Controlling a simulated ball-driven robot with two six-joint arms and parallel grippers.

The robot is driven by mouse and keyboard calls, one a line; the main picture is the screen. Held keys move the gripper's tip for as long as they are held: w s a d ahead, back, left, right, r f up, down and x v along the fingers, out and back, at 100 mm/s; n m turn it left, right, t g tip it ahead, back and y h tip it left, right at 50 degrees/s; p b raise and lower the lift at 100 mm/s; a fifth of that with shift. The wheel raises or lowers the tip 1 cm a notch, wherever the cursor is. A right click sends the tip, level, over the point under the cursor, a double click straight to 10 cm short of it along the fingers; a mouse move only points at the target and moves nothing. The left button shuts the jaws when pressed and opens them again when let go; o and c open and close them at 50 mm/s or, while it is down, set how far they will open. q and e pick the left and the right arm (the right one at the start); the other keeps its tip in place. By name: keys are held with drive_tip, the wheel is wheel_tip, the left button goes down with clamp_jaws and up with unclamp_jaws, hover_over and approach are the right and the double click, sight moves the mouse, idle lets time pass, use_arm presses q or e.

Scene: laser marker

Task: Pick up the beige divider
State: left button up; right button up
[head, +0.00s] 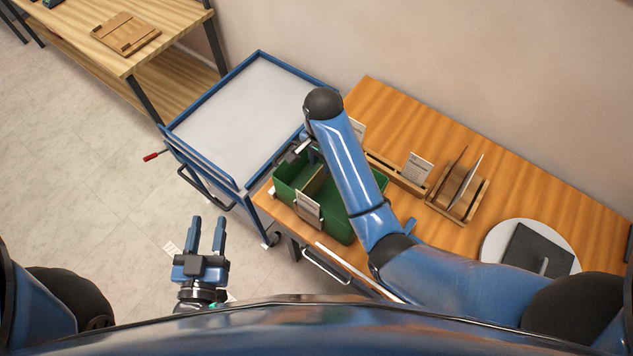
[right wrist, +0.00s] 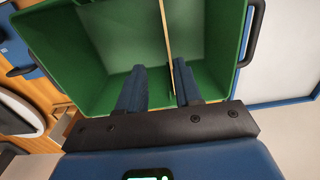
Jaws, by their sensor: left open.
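The beige divider (head: 315,182) is a thin upright panel standing across the inside of the green bin (head: 341,230). In the right wrist view the divider (right wrist: 167,38) shows nearly edge-on, its lower end passing between my right gripper's fingers. My right gripper (right wrist: 160,84) is open over the bin, with a finger on each side of the divider; the divider lies closer to the right-hand finger, and I cannot tell if they touch. In the head view my right arm covers part of the bin. My left gripper (head: 207,222) is open and empty, over the floor left of the table.
The bin stands on the wooden table (head: 510,185), with a white card (head: 308,207) at its front. A wooden rack (head: 458,193) and a round white plate with a dark panel (head: 530,248) are to the right. A blue cart (head: 245,105) with an empty top adjoins the table.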

wheel_tip(320, 180, down, 5)
drive_tip(key=b, duration=0.2)
drive_tip(key=p, duration=0.2)
hover_over(317, 191)
drive_tip(key=shift+w+f, duration=0.2)
drive_tip(key=shift+f, duration=2.35)
use_arm(q)
drive_tip(key=shift+w+a+f, duration=0.15)
drive_tip(key=shift+w+f, duration=0.1)
drive_tip(key=shift+f, duration=0.4)
use_arm(e)
drive_tip(key=shift+s, duration=0.1)
drive_tip(key=shift+c, duration=1)
clamp_jaws()
